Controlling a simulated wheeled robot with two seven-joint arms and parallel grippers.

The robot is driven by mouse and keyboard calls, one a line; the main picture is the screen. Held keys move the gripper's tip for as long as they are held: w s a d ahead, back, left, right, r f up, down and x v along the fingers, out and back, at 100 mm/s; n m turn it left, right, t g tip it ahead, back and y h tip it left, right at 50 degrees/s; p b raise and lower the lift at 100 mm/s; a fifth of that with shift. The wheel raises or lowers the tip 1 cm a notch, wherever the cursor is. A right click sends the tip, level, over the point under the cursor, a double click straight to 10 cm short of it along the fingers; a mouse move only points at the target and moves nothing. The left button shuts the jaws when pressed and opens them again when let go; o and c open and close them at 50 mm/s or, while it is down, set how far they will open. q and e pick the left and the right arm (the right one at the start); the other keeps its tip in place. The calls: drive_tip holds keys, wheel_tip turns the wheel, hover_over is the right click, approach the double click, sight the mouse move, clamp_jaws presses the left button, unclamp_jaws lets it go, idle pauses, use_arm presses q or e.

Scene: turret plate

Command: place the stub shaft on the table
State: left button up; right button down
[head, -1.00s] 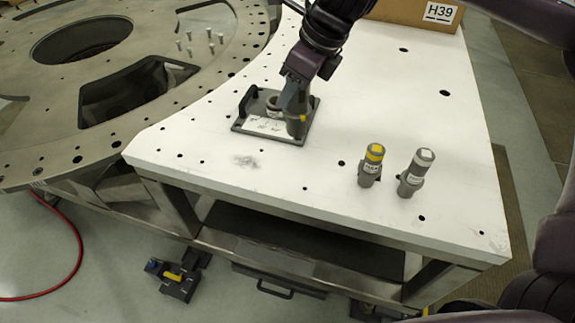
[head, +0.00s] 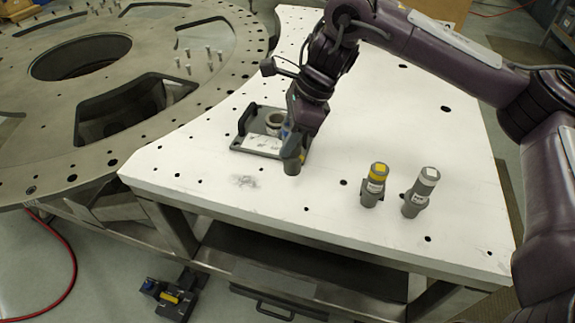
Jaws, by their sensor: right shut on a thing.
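My right gripper (head: 291,137) is shut on the stub shaft (head: 292,160), a grey cylindrical part that hangs below the jaws. Its upper part is hidden by the gripper. It is over the near right corner of a dark fixture plate (head: 240,148) on the white table (head: 330,220). I cannot tell whether its lower end touches anything. The fixture plate has a handle, a round collar (head: 275,119) and a white label. My left gripper is not in view.
A yellow-topped cylinder (head: 375,185) and a pale-topped cylinder (head: 420,192) stand on the table to the right. The large turret plate (head: 150,125) with several upright pins lies to the left. The table's front middle is clear, with a dark smudge.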

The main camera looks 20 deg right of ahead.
sight(287, 164)
drive_tip(key=shift+f, duration=0.9)
wheel_tip(287, 164, down, 5)
drive_tip(key=shift+f+p, duration=0.1)
drive_tip(key=shift+p, duration=0.65)
drive_tip(key=shift+f, duration=0.4)
drive_tip(key=c, duration=0.9)
unclamp_jaws()
drive_tip(key=shift+f, duration=0.1)
drive_tip(key=shift+c, duration=0.2)
